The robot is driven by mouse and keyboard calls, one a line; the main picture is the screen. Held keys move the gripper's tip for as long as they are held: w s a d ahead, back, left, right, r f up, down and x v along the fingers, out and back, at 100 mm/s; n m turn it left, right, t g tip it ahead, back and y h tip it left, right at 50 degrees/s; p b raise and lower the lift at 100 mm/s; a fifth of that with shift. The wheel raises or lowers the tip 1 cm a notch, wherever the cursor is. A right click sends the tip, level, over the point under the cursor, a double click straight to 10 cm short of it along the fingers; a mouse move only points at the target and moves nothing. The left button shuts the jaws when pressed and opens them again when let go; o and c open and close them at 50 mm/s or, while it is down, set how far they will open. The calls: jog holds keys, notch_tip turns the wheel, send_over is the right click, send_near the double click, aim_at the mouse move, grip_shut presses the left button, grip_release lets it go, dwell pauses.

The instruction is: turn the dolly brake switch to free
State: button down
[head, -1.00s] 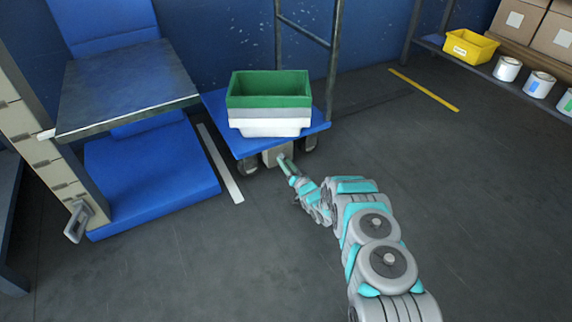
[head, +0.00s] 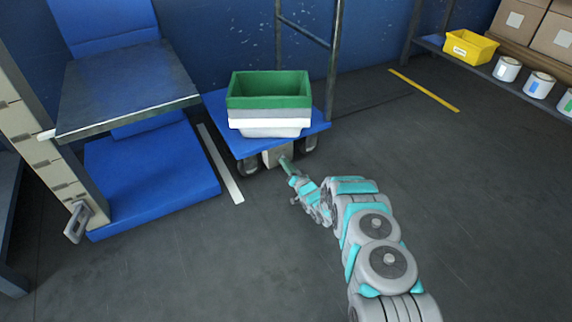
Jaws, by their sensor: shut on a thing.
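The dolly (head: 225,128) is a low blue platform on dark wheels with a tall dark metal frame at its back. A beige brake box (head: 274,157) sits under its front edge, between the wheels. My gripper (head: 286,165) reaches the front of this box and is shut there on the brake switch. The switch is small and largely hidden by the gripper, so I cannot tell its setting.
Stacked green, grey and white bins (head: 270,95) stand on the dolly. A blue machine base with a grey table (head: 125,90) is at left. A shelf with a yellow bin (head: 470,47), cans and boxes is at upper right. Floor to the right is clear.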

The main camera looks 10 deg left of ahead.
jog(key=shift+n, duration=0.3)
jog(key=n+p, duration=0.4)
jog(key=n, duration=0.7)
jog(key=shift+n, duration=0.3)
dwell(0.3)
jog(key=c, duration=0.9)
grip_release()
jog(key=shift+o, duration=0.2)
jog(key=p+v, duration=0.1)
jog(key=v, duration=0.6)
jog(key=shift+s+d, duration=0.25)
jog(key=shift+s, duration=0.1)
